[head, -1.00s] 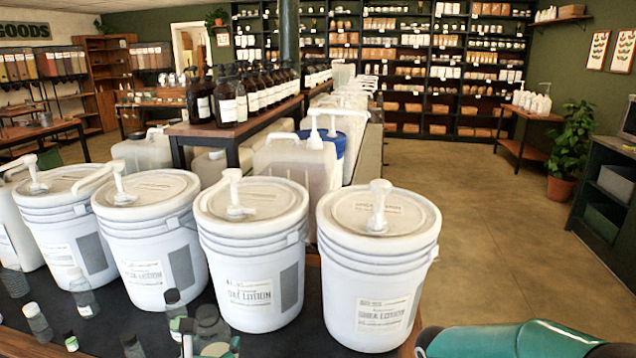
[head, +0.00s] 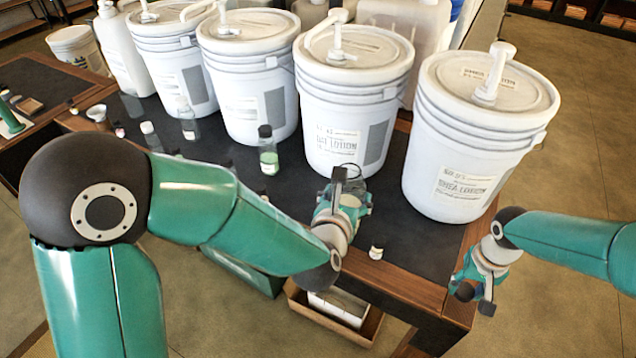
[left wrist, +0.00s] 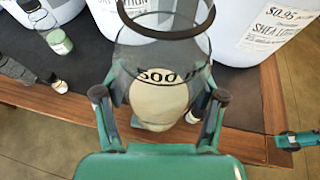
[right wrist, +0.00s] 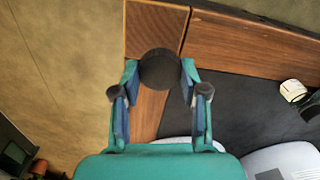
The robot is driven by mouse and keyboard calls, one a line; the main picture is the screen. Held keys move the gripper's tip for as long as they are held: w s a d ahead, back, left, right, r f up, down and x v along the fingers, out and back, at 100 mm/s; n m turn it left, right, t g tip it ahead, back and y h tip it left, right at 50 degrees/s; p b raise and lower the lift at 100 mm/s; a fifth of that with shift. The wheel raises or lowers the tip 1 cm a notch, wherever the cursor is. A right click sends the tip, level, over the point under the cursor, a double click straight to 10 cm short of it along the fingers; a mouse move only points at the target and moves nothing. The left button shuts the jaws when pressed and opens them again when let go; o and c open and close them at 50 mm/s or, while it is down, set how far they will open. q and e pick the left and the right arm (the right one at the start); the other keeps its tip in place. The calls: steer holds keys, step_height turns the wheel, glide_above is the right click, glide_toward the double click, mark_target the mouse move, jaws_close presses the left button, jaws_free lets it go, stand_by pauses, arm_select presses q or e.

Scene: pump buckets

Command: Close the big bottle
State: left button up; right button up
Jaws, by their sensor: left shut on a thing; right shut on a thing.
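The big bottle (left wrist: 160,85) is clear, marked 500, with pale cream contents. Its open round mouth (left wrist: 165,28) faces the top of the left wrist view. My left gripper (left wrist: 158,100) is shut around its body; the gripper also shows in the head view (head: 345,208), hiding much of the bottle near the table's front edge. My right gripper (right wrist: 158,92) is shut on a black round cap (right wrist: 160,68). In the head view, this gripper (head: 474,283) is beyond the table's right front corner, apart from the bottle.
White lotion buckets with pumps (head: 357,110), (head: 480,130) stand behind the bottle. A black-capped bottle with green contents (head: 268,150) stands to the left. A small white container (head: 376,253) sits near the front edge. Open floor (head: 560,290) lies to the right.

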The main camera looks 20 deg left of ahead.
arm_select(q)
steer(key=s+d, duration=0.1)
steer(key=d, duration=0.8)
steer(key=shift+s, duration=0.4)
steer(key=shift+d, duration=0.1)
